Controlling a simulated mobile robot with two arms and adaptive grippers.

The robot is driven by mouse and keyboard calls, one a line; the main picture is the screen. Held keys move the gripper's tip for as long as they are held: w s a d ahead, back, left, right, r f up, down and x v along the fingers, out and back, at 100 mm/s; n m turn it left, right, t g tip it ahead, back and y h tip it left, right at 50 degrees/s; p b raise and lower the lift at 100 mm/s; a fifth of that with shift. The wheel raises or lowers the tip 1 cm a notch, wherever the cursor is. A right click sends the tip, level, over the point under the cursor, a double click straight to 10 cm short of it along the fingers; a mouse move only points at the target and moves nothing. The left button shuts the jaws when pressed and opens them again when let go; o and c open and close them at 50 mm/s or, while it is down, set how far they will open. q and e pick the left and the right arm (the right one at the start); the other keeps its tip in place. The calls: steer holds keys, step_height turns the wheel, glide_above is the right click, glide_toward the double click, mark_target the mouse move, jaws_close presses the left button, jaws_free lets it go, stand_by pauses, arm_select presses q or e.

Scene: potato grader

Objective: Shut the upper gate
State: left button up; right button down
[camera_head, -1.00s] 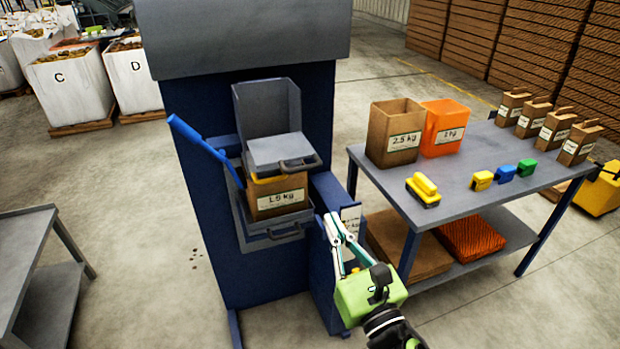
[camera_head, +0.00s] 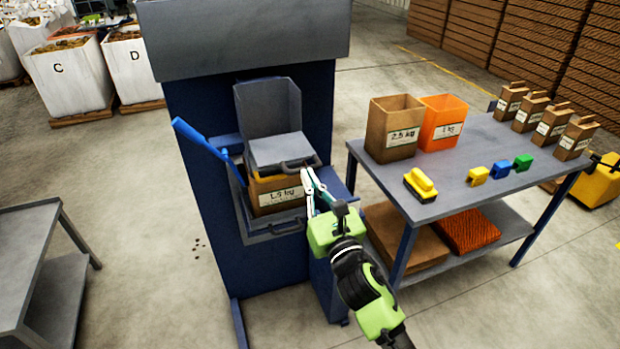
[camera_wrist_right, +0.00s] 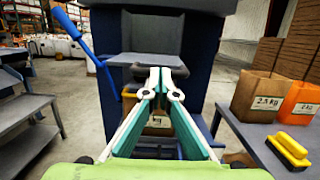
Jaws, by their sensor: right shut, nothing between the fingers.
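The blue machine (camera_head: 195,250) has an upper gate (camera_head: 283,150), a grey plate with a dark handle at its front edge, jutting out below a grey chute (camera_head: 268,108). A brown 1.5 kg bag (camera_head: 270,194) sits under the gate. A lower grey gate with a handle (camera_head: 275,232) is below the bag. My right gripper (camera_head: 306,178) is shut and empty, just right of the bag and close to the upper gate's handle. In the right wrist view the upper gate (camera_wrist_right: 150,60) lies ahead of the fingertips; contact cannot be told. My left gripper is out of view.
A blue lever (camera_head: 200,140) slants out at the machine's left. A grey table (camera_head: 445,195) on the right holds a brown 2.5 kg bag (camera_head: 393,135), an orange bag (camera_head: 442,125), small bags and coloured blocks. A grey shelf (camera_head: 30,255) stands at left.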

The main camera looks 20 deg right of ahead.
mark_target(294, 148)
steer(key=shift+w, duration=0.1)
steer(key=w+b, duration=0.1)
steer(key=w, duration=0.5)
steer(key=w+b, duration=0.1)
steer(key=w, duration=0.5)
steer(key=shift+a, duration=0.2)
steer(key=shift+s+r, duration=0.15)
steer(key=shift+r, duration=0.05)
steer(key=shift+d, duration=0.1)
